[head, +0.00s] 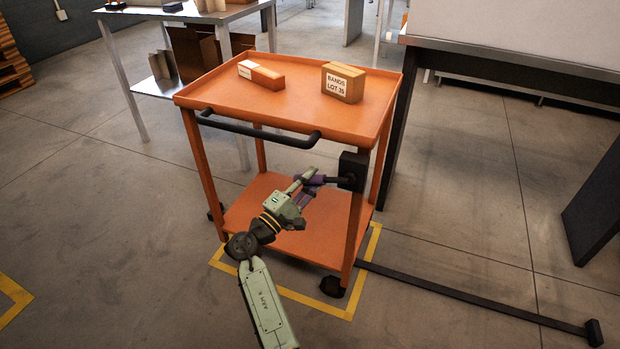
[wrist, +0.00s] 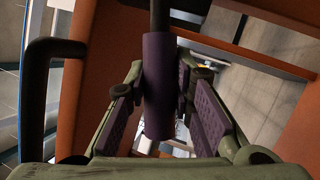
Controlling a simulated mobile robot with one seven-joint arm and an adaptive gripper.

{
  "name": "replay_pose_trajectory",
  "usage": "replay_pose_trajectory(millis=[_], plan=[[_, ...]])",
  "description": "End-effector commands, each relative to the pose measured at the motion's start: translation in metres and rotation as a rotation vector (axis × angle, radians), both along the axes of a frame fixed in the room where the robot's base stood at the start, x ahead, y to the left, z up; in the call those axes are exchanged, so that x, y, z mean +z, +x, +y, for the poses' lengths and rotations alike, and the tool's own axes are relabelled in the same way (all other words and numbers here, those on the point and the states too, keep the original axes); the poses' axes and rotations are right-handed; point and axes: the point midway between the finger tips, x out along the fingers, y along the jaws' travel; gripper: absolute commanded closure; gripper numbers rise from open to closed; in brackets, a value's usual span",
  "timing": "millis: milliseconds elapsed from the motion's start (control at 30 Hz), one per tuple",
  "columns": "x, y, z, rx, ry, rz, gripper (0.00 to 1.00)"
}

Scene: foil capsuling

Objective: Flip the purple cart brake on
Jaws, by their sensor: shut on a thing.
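The orange cart (head: 225,105) stands with a black brake box (head: 352,171) on its front right leg. The purple brake lever (head: 317,180) sticks out from this box to the left on a dark rod, roughly level. My gripper (head: 309,181) is at the lever, below the cart's top tray. In the wrist view the purple grip (wrist: 158,85) lies between the fingers of my gripper (wrist: 162,72), which are shut on it. The fingers partly hide the lever in the head view.
A black push handle (head: 258,131) runs along the cart's front edge, above my gripper. Two boxes, one labelled BANDS (head: 343,83), sit on the top tray. Yellow tape (head: 330,308) marks the floor around the wheels. A dark floor bar (head: 470,297) lies to the right.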

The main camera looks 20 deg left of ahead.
Motion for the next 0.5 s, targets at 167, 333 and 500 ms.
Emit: replay_pose_trajectory(millis=[167, 333, 500], plan=[[-0.0061, -0.0005, -0.0023, -0.001, -0.053, 0.001, 1.0], [-0.0074, -0.0005, -0.0025, 0.001, -0.074, 0.002, 1.0], [-0.0078, -0.0007, -0.0024, 0.0, -0.08, 0.004, 1.0]])
